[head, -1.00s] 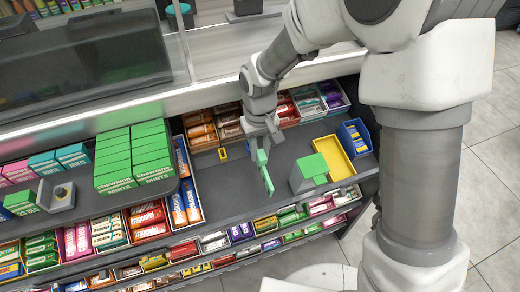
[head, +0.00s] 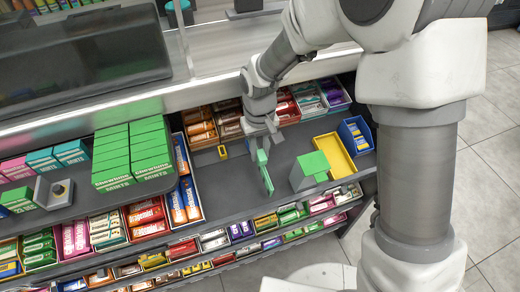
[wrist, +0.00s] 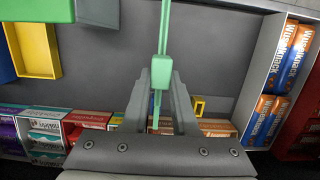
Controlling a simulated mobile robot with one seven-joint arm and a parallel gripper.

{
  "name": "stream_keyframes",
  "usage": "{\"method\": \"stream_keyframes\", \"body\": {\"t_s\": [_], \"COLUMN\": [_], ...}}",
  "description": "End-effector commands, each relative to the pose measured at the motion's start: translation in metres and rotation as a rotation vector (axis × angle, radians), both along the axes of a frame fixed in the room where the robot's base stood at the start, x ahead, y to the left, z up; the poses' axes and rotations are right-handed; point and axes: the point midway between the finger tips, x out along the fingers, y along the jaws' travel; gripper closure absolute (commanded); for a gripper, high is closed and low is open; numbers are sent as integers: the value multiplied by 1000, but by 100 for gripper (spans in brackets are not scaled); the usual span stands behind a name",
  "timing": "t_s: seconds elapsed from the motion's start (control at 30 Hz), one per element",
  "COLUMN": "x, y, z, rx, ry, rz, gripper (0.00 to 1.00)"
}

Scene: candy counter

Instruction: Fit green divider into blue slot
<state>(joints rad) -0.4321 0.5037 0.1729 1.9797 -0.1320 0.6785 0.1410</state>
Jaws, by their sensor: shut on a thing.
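My gripper (head: 262,138) is shut on the green divider (head: 265,172), a thin upright plate held over the dark grey shelf. In the wrist view, the divider (wrist: 162,40) runs edge-on up the picture, with its thicker grip block (wrist: 160,76) between the fingertips (wrist: 161,88). I cannot tell whether its lower edge touches the shelf. A blue open holder (head: 355,137) stands to the right of the gripper, beyond a yellow tray (head: 335,155); it is the only blue slot-like thing near.
A grey block with a green top (head: 312,163) stands between the divider and the yellow tray. A small yellow frame (head: 222,152) is left of the gripper. Candy boxes (head: 186,195) line the left. Bare shelf (head: 232,185) lies around the divider.

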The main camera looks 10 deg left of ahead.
Motion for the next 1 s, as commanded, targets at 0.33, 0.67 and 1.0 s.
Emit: {"method": "stream_keyframes", "body": {"t_s": [0.33,0.67,1.0], "x": [1,3,3], "y": [1,2,2], "z": [-9,-18,-21], "rx": [0,1,1], "ry": [0,-1,-1], "rz": [0,0,0], "gripper": [100,100,48]}}
